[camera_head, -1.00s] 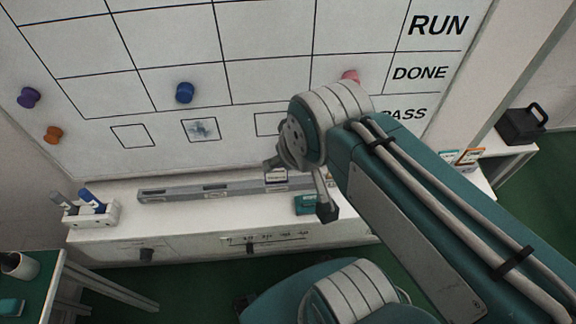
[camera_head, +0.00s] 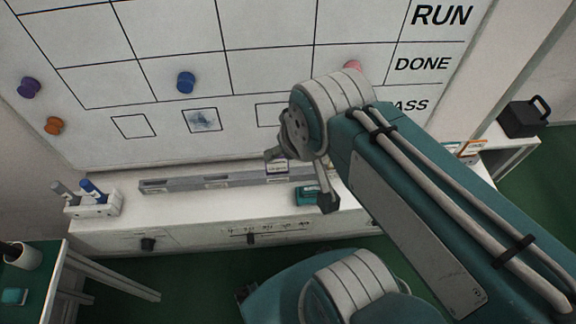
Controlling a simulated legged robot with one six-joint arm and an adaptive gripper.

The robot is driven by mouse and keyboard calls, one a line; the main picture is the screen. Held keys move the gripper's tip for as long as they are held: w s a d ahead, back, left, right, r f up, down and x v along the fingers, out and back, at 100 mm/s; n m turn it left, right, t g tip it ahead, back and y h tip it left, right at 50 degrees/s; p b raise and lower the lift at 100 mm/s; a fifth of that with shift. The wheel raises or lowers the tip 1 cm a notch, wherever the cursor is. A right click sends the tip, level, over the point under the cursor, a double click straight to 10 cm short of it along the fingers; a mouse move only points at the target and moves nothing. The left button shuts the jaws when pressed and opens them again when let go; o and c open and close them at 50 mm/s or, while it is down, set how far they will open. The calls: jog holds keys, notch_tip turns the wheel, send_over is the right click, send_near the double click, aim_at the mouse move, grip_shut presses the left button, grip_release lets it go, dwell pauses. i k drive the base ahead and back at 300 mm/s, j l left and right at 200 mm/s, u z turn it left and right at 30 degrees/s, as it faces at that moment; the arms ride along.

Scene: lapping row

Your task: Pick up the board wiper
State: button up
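A small teal block with a dark edge, which looks like the board wiper (camera_head: 305,197), lies on the white ledge below the whiteboard. My gripper (camera_head: 299,180) is above the ledge near it, with its two fingers spread wide and nothing visible between them. One finger points left, and the other hangs down at the block's right side in the picture. That finger partly hides the block's right end. I cannot tell whether it touches the block.
A grey rail (camera_head: 180,186) and a small white labelled card (camera_head: 277,167) are on the ledge. A pen holder (camera_head: 94,207) with markers stands at its left end. The whiteboard (camera_head: 275,60) carries round magnets. A dark case (camera_head: 524,119) sits at right; a teal table (camera_head: 42,262) stands at lower left.

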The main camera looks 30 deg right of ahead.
aim_at(305, 196)
jog(key=j+z, duration=0.4)
jog(key=j, duration=0.35)
jog(key=k+j+z, duration=0.15)
jog(key=j+z, duration=0.25)
jog(key=j, duration=0.3)
